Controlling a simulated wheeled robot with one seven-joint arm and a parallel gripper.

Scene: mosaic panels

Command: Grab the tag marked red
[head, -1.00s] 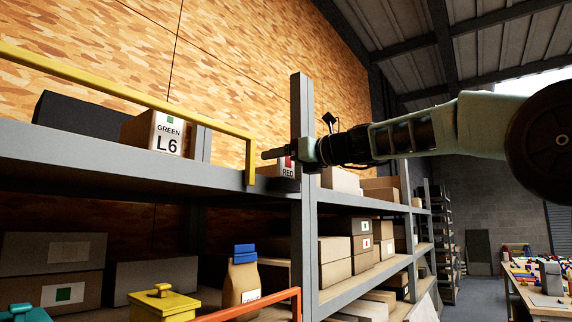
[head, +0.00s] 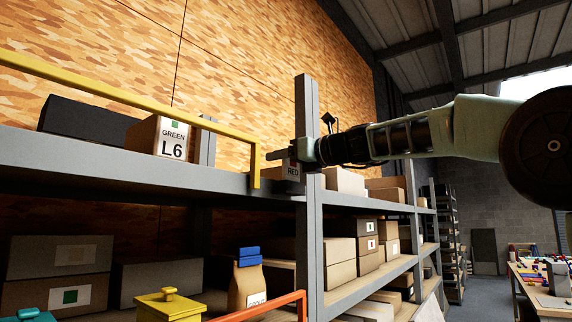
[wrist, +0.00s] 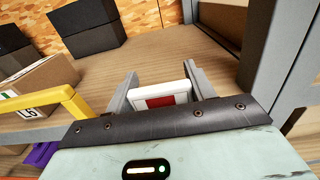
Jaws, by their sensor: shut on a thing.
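My gripper (head: 280,154) reaches in from the right past the post. In the wrist view my gripper (wrist: 161,72) is shut on the tag, one finger on each side. The tag's upper part is hidden in the head view. I cannot tell whether it still touches the shelf.
A box marked GREEN L6 (head: 160,139) and a black box (head: 85,122) stand left on the upper shelf. A yellow rail (head: 130,90) runs along the front and ends near the tag. The grey post (head: 307,120) is close to my gripper. Boxes fill the lower shelves.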

